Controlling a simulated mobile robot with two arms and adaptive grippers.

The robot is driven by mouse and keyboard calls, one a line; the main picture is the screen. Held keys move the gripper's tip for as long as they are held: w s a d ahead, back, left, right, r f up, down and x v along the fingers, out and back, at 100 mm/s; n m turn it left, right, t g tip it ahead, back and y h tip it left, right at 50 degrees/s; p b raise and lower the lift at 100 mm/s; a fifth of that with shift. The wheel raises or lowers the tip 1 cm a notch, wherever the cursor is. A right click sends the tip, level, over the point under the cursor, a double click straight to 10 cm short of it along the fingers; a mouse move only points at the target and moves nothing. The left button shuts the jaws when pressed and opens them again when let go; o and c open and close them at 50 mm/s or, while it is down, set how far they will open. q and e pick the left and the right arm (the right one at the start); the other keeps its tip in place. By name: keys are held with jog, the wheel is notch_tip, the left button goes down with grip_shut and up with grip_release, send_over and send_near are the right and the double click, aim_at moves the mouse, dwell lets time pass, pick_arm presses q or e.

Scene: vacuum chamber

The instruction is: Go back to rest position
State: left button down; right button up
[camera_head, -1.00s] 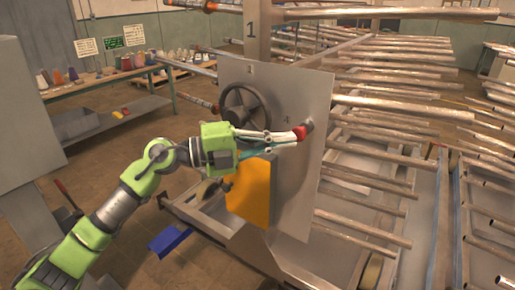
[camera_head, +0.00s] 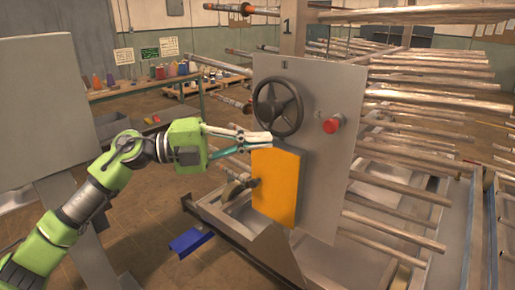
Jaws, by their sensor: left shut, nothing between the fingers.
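My left gripper (camera_head: 268,140) comes in from the left on its green and grey arm. Its fingers are shut with nothing between them. The fingertips show in front of the grey panel (camera_head: 318,185), just below the black handwheel (camera_head: 278,107) and at the top edge of the orange box (camera_head: 277,184). I cannot tell whether they touch the box. The red knob (camera_head: 333,124) on the panel is in full view to the right of the fingertips, clear of them. My right gripper is not in view.
A rack of long metal rods (camera_head: 420,130) fills the right side. A large grey board (camera_head: 45,105) stands at the left. A workbench (camera_head: 150,85) with coloured containers is behind. A blue piece (camera_head: 190,242) is near the floor below the arm.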

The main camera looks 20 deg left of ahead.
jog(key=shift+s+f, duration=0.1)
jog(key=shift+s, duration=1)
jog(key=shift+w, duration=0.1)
